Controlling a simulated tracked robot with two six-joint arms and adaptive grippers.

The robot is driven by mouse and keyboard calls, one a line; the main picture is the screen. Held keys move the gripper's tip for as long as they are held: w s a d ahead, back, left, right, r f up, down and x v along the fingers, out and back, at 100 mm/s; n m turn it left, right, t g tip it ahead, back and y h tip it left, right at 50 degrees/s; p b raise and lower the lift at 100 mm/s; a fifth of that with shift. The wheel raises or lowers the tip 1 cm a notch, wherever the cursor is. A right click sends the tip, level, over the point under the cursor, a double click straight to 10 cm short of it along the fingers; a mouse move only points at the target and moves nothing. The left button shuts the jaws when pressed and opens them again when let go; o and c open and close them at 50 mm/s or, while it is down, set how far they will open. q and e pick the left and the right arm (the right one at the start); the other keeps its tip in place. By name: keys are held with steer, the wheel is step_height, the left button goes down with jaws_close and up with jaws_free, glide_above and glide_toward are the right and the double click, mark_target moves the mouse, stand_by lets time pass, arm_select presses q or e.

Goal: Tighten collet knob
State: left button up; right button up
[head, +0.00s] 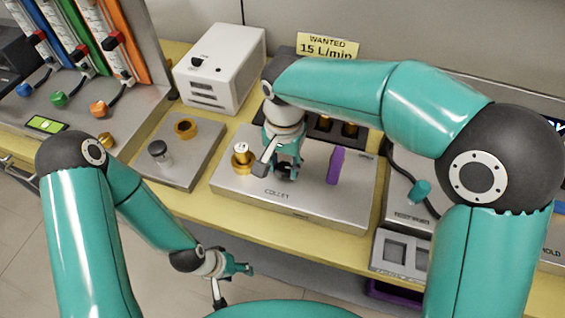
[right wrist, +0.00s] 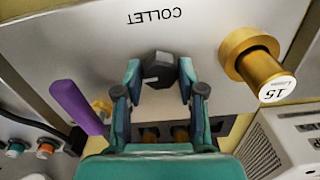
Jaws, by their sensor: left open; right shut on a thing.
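The collet knob (right wrist: 160,70) is a dark grey faceted knob on the metal plate marked COLLET (head: 345,210). In the right wrist view it sits between the fingertips of my right gripper (right wrist: 160,78), which is shut on it. In the head view my right gripper (head: 285,168) points down at the plate, and its fingers largely hide the knob. My left gripper (head: 243,268) is open and empty, low in front of the bench edge, away from the plate.
A brass cylinder labelled 15 (head: 242,157) stands left of my right gripper. A purple lever (head: 335,165) stands to its right. A white box (head: 219,65) is behind. A smaller plate (head: 185,175) holds a dark-topped knob (head: 158,151) and a brass ring (head: 185,128).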

mark_target(284, 166)
steer(key=shift+w+r, duration=0.2)
steer(key=shift+w, duration=0.05)
steer(key=o, duration=1.1)
steer(key=shift+o, duration=0.2)
steer(key=shift+f, duration=0.1)
steer(key=shift+s, duration=0.1)
step_height(284, 166, up, 12)
steer(key=shift+f, duration=0.1)
